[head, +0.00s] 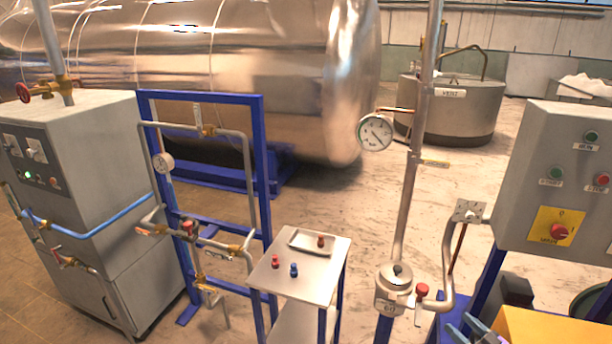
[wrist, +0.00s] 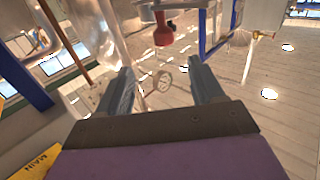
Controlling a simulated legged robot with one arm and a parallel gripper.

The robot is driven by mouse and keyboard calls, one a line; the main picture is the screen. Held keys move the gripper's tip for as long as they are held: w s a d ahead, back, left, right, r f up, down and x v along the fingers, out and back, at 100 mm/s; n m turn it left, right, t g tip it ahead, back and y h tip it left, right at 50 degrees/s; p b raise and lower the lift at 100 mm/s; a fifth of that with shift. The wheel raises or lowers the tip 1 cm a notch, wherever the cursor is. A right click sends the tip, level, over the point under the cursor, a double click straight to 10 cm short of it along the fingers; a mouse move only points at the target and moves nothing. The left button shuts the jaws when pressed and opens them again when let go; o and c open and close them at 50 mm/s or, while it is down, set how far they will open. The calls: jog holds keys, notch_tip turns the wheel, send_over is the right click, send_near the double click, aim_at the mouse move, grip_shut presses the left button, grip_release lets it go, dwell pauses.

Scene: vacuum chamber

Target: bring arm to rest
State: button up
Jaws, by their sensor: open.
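My gripper (wrist: 165,80) is open in the wrist view, its two grey fingers apart with nothing between them. A red-knobbed valve (wrist: 163,30) shows beyond the fingertips, apart from them.
A grey control box (head: 560,180) with a yellow switch plate (head: 556,226) stands close on the right. A small steel table (head: 312,270) holds red and blue knobs and a tray. A blue pipe frame (head: 262,160) and grey cabinet (head: 75,170) stand left. A large tank (head: 250,70) fills the back.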

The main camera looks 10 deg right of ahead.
jog(key=w+a+r+m+g+h+b, duration=0.15)
jog(key=w+a+r+g+h, duration=0.25)
jog(key=w+r+g+h, duration=0.55)
jog(key=s+a+r+m+g, duration=0.1)
jog(key=s+a+r, duration=0.2)
jog(key=a, duration=0.3)
jog(key=s+a+r+m+g, duration=0.1)
jog(key=s+a+r, duration=0.25)
jog(key=a, duration=0.25)
jog(key=s+a+g+y+b, duration=0.1)
jog(key=s+a+g, duration=0.3)
jog(key=s+a, duration=0.8)
jog(key=s+a+r+g+y+b, duration=0.1)
jog(key=s+a+g+y, duration=0.2)
jog(key=s+a, duration=1)
jog(key=s+y, duration=0.1)
jog(key=s, duration=0.4)
jog(key=shift+s+n+g, duration=0.15)
jog(key=shift+n+g, duration=0.2)
jog(key=shift+d+r, duration=0.1)
